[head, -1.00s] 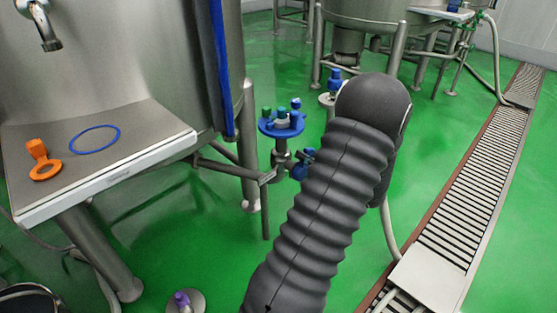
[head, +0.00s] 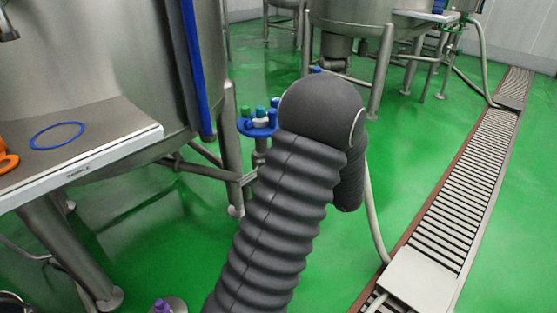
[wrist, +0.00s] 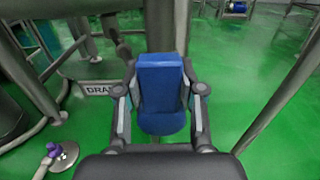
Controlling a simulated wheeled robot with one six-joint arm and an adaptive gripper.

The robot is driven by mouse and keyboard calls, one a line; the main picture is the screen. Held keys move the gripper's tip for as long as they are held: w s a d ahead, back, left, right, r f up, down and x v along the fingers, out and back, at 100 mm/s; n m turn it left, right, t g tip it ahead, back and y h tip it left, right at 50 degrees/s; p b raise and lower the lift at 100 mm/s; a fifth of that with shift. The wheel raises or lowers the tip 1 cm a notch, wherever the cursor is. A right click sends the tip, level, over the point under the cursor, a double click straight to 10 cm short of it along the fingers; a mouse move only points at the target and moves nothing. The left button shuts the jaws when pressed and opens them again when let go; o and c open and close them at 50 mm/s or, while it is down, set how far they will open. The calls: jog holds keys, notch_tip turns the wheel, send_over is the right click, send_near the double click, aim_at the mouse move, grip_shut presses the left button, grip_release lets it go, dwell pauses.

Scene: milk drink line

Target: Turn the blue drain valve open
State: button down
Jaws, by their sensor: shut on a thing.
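The blue drain valve handle (wrist: 162,95) is a chunky blue block with a rounded lower part, in the middle of the wrist view. My gripper (wrist: 161,100) is shut on it, one finger on each side. A plate with the letters "DRA" (wrist: 97,89) shows just left of the handle, the rest of its word hidden by the gripper. In the head view my arm hides the gripper and the valve. Whether the handle has turned cannot be told.
A blue round tray (head: 250,130) with small coloured caps stands beside the steel tank (head: 90,50). A steel shelf (head: 110,125) holds a blue ring (head: 57,136) and an orange part (head: 6,160). A drain grating (head: 460,190) runs at right. Green floor between is mostly clear.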

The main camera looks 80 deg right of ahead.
jog(key=shift+w, duration=0.1)
jog(key=c, duration=0.7)
grip_release()
jog(key=shift+w, duration=0.15)
jog(key=shift+s+a, duration=0.15)
jog(key=shift+s, duration=0.2)
jog(key=v, duration=1.1)
jog(key=shift+s+a, duration=0.1)
jog(key=shift+s, duration=0.1)
